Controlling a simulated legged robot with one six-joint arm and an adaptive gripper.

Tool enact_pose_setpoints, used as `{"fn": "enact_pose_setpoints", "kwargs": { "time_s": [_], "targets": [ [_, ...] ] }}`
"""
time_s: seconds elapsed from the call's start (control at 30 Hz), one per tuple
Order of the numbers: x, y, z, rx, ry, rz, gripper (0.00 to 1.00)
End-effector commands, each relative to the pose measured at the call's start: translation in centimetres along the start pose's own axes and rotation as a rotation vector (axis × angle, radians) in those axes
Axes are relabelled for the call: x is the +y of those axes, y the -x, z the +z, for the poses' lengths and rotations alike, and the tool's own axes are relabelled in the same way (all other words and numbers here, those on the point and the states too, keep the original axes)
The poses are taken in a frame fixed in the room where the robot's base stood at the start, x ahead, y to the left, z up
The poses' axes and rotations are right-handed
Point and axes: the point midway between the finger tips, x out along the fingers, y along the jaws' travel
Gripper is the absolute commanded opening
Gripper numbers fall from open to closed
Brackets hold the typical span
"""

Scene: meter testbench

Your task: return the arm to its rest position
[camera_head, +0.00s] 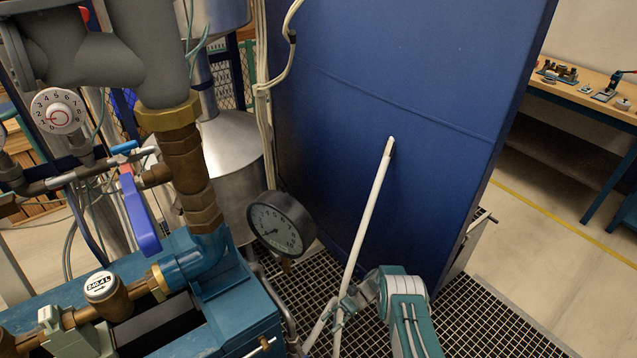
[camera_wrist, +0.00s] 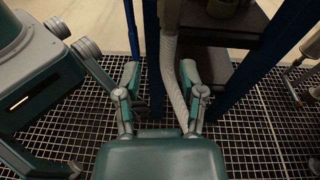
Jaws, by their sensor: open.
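My gripper (camera_wrist: 159,78) shows in the wrist view with its two teal-tipped fingers spread wide apart. It is open and holds nothing that I can see. A white braided hose (camera_wrist: 172,72) shows in the gap between the fingers; I cannot tell how far beyond them it is. In the head view my teal and white arm (camera_head: 402,300) is low, right of centre, over the floor grating.
A pale pole (camera_head: 372,200) leans close to my arm, before a large blue panel (camera_head: 400,80). At left stand a pressure gauge (camera_head: 281,224), brass pipework (camera_head: 188,165) and a blue valve handle (camera_head: 139,212). A workbench (camera_head: 590,95) is at far right. The grating (camera_head: 490,315) right of my arm is clear.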

Motion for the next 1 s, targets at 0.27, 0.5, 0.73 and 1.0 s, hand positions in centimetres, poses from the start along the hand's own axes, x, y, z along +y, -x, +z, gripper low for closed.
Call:
{"fn": "enact_pose_setpoints", "kwargs": {
  "time_s": [0.27,0.5,0.73,1.0],
  "targets": [
    [-2.9,3.9,6.0,0.14,0.068,0.04,0.51],
    [-4.4,6.6,11.3,0.26,0.127,0.073,0.51],
    [-5.2,8.7,16.6,0.375,0.186,0.105,0.51],
    [-5.2,10.4,23.0,0.509,0.256,0.143,0.51]
  ]
}}
